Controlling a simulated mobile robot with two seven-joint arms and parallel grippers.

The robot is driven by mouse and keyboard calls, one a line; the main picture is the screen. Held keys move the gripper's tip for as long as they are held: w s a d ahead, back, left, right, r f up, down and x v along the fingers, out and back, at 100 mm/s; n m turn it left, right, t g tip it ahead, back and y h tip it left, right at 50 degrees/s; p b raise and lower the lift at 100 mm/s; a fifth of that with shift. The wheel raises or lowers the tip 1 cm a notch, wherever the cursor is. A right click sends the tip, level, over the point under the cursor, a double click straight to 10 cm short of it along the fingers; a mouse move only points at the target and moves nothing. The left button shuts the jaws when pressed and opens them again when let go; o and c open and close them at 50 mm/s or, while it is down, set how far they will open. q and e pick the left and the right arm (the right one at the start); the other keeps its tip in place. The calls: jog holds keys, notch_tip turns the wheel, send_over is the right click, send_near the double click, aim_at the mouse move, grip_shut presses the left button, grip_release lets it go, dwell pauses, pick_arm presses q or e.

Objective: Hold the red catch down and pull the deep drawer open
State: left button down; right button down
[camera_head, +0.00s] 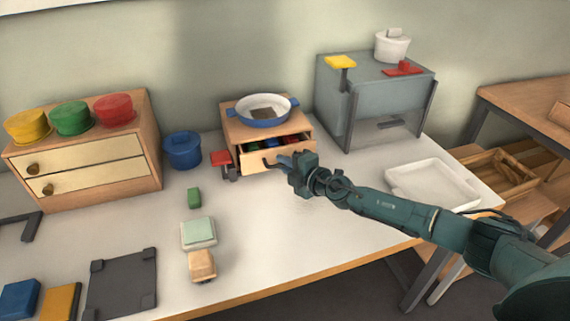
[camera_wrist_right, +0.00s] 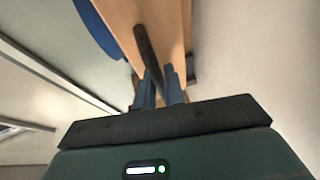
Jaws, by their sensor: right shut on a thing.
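The small wooden cabinet (camera_head: 238,128) stands near the back middle of the table. Its drawer (camera_head: 303,155) is partly open, with colored items (camera_head: 268,143) showing inside. A red catch (camera_head: 221,158) on a dark post stands at the drawer's left; nothing of mine touches it, and I cannot tell if it is pressed. My right gripper (camera_head: 279,161) is shut on the drawer's dark handle. In the right wrist view its blue fingers (camera_wrist_right: 159,88) close around the dark handle bar (camera_wrist_right: 147,45) in front of the wooden front (camera_wrist_right: 168,25). My left gripper is not in view.
A blue pot (camera_head: 182,150) stands left of the catch. A grey cabinet (camera_head: 372,95) is at right, with a white tray (camera_head: 432,200) in front. The table before the drawer holds a green block (camera_head: 194,197).

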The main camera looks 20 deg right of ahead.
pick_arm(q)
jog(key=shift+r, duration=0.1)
pick_arm(e)
jog(key=shift+s, duration=0.1)
